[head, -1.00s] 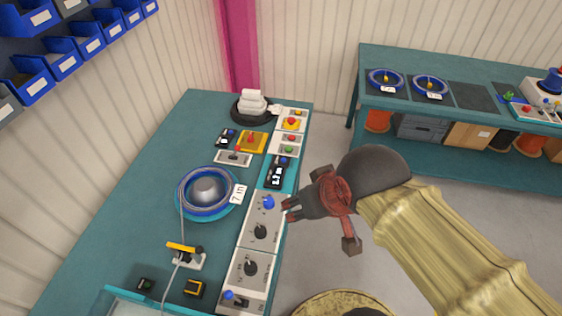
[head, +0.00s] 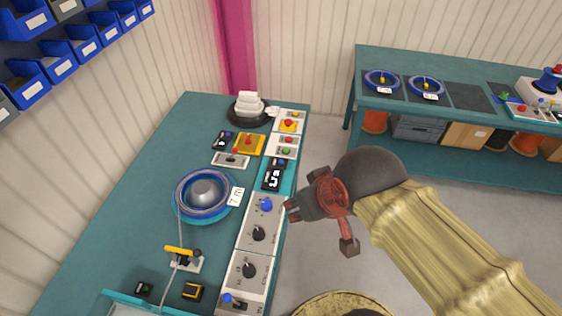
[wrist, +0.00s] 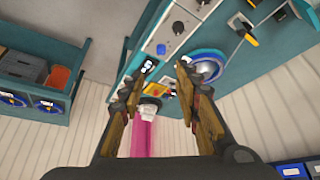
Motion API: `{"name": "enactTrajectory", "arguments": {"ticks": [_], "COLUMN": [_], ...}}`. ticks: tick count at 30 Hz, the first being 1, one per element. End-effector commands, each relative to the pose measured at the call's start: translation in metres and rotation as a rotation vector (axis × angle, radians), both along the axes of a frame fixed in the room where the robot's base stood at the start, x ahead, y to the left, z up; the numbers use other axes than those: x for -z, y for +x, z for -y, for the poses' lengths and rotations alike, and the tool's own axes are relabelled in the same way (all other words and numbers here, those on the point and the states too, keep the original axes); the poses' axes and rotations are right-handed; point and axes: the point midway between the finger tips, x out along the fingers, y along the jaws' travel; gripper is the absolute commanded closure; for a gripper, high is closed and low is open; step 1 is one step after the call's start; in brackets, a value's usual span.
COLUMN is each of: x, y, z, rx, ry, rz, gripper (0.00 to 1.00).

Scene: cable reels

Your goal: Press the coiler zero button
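A black counter with a white digit display (head: 273,177) stands on the bench's right strip, with a small blue button (head: 281,162) at its far end. A larger blue knob or button (head: 266,204) sits on the grey panel nearer me. No label readable here tells which one is the coiler zero button. The coiler reel (head: 203,194) is blue-rimmed with a grey hub. My gripper (head: 289,210) hangs just right of the panel's edge, touching nothing visible. In the wrist view my gripper (wrist: 160,75) has its fingers apart and empty; the display (wrist: 149,65) shows between them.
Red, green and yellow buttons on white boxes (head: 285,145) line the far right strip. A yellow box with a red button (head: 249,143) stands beside them. A yellow-handled device (head: 184,257) is near the front. Open floor separates the second bench (head: 450,65).

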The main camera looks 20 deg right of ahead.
Motion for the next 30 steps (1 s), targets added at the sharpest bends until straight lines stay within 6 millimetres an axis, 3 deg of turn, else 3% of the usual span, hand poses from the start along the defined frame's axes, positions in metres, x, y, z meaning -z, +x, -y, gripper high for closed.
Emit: {"name": "enactTrajectory", "arguments": {"ticks": [16,30], "x": [0.0,0.0], "y": [0.0,0.0], "z": [0.0,0.0], "rx": [0.0,0.0], "ry": [0.0,0.0], "rz": [0.0,0.0], "gripper": [1.0,1.0]}}
